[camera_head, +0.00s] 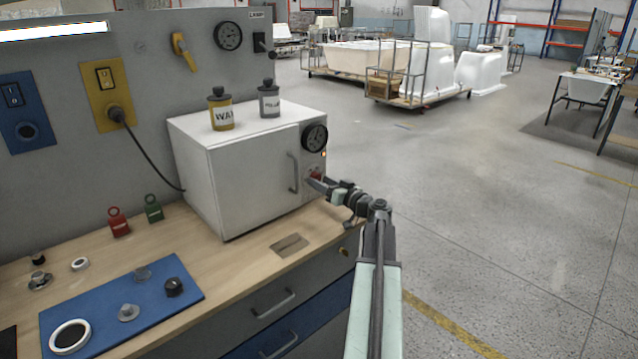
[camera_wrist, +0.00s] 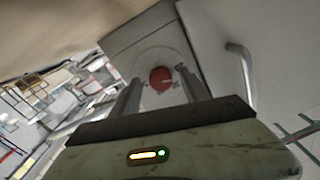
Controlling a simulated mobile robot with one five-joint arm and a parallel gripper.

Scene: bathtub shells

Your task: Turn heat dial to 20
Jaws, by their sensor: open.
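A white box-shaped oven (camera_head: 240,180) stands on the wooden bench. Its right front panel has a black round gauge (camera_head: 315,137) and, below it, a small red dial (camera_head: 314,172). In the wrist view the red dial (camera_wrist: 161,79) sits on a pale round plate with small marks too blurred to read. My gripper (camera_head: 316,183) is close in front of the panel at the dial. In the wrist view its two fingers (camera_wrist: 158,85) are open, one on each side of the dial. I cannot tell whether they touch it.
The oven's door handle (camera_head: 293,172) is left of the dial. Two labelled canisters (camera_head: 221,110) (camera_head: 269,99) stand on the oven. A blue panel (camera_head: 125,306) with knobs lies on the wooden bench (camera_head: 225,260). Bare floor (camera_head: 500,210) is at right.

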